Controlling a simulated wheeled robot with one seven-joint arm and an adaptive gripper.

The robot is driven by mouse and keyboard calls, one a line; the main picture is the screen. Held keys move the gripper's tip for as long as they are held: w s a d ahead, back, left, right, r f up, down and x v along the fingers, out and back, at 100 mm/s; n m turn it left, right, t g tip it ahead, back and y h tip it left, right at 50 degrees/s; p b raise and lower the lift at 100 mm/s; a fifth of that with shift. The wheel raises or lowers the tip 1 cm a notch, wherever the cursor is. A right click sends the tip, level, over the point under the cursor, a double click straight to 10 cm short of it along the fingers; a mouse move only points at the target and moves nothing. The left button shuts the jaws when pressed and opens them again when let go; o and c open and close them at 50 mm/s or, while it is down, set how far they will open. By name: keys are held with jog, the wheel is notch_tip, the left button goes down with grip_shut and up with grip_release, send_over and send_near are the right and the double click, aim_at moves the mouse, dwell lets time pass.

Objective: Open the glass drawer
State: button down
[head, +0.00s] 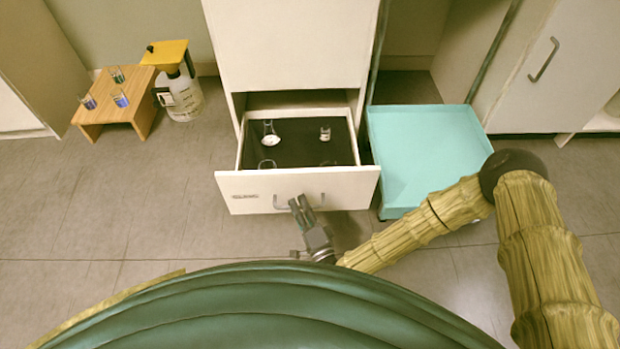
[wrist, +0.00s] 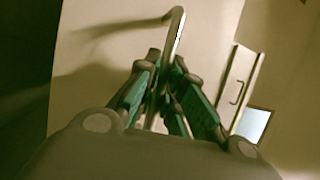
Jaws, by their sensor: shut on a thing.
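The glass drawer (head: 240,190) is pulled out from the white cabinet in the head view, with a label at the left of its front. Several small glass items, such as a flask (head: 270,133) and a small beaker (head: 325,134), stand on its dark floor. The exact contact is partly hidden by the fingers.
A turquoise tray (head: 425,150) stands right beside the drawer. At the left are a wooden stool (head: 115,107) with several small glasses and a yellow-topped spray bottle (head: 182,100). A white cabinet (head: 560,70) stands at the right. The floor left of the drawer is clear.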

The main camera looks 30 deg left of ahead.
jog(key=shift+s+a, duration=0.1)
jog(key=shift+s, duration=0.3)
jog(key=c, duration=1.8)
grip_release()
jog(key=shift+w, duration=0.1)
jog(key=shift+w, duration=0.1)
